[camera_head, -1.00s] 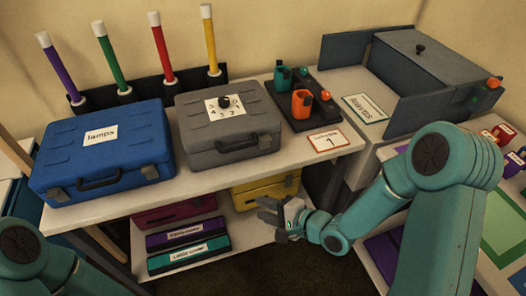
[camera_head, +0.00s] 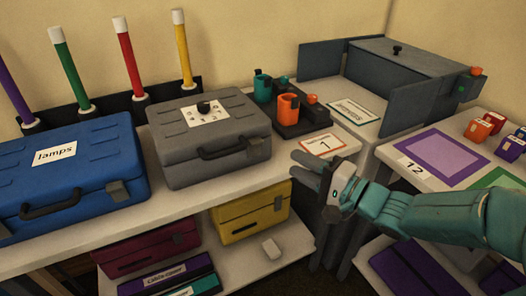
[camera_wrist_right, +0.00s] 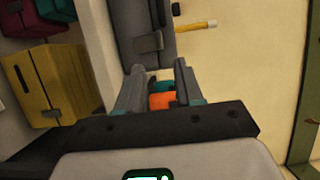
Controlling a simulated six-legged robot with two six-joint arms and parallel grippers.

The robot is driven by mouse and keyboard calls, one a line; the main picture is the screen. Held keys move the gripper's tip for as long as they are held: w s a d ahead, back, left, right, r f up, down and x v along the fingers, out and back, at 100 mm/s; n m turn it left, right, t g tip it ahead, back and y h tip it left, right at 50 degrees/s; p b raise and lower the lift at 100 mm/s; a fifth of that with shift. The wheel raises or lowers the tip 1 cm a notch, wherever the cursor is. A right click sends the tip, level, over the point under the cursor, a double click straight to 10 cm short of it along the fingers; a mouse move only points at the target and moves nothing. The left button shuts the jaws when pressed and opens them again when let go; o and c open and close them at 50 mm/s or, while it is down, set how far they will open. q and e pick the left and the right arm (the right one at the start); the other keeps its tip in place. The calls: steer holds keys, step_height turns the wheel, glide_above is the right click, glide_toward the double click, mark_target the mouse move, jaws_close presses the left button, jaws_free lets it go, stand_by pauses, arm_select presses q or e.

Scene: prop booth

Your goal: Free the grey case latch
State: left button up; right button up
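The grey case (camera_head: 185,150) lies closed on the table, with a dial on a numbered white label (camera_head: 205,112) on its lid. Its front carries a dark handle (camera_head: 232,149) and a grey latch (camera_head: 254,143) to the right of the handle. In the wrist view the case (camera_wrist_right: 124,22) shows at the top, with a latch (camera_wrist_right: 150,42) beyond the fingertips. My right gripper (camera_head: 305,168) is open and empty, off the table's front edge, to the right of the case and apart from it. Its two fingers (camera_wrist_right: 158,76) stand apart in the wrist view. My left gripper is out of view.
A blue case (camera_head: 60,195) stands left of the grey one. A yellow case (camera_head: 250,215) sits on the lower shelf.

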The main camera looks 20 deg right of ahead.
mark_target(259, 144)
steer(key=b+x, duration=0.1)
steer(key=x, duration=0.9)
steer(key=shift+w+a+b, duration=0.15)
steer(key=shift+w+b, duration=0.05)
steer(key=shift+b, duration=0.1)
jaws_close()
